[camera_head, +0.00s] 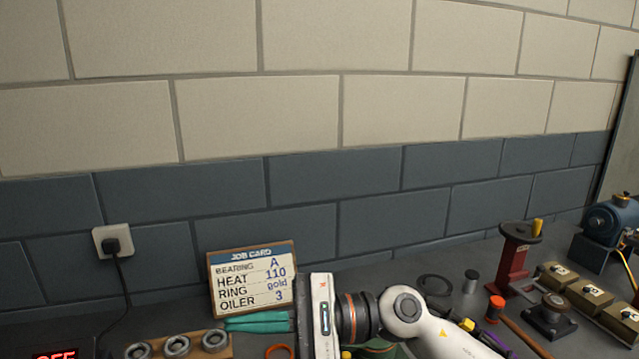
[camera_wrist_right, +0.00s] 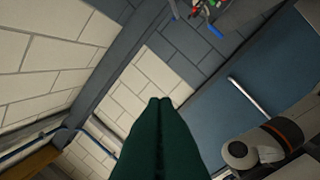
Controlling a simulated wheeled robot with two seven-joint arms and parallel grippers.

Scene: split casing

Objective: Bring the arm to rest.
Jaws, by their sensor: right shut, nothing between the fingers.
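My right arm comes in from the lower right in the head view and lies low over the bench. Its gripper (camera_head: 228,323) points left, with green fingers closed together and nothing between them. In the wrist view the same green fingers (camera_wrist_right: 160,101) show side by side, touching at the tips, against the walls. The fingers are in front of the foot of the job card (camera_head: 252,279) in the head view. My left gripper is not in view.
Several bearing rings (camera_head: 177,346) sit on a wooden block at the front left. A wall socket (camera_head: 112,240) with a plugged cable is behind. A red stand (camera_head: 514,262), tan boxes (camera_head: 589,293) and a blue motor (camera_head: 611,220) stand at the right. A black ring (camera_head: 434,285) lies behind my arm.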

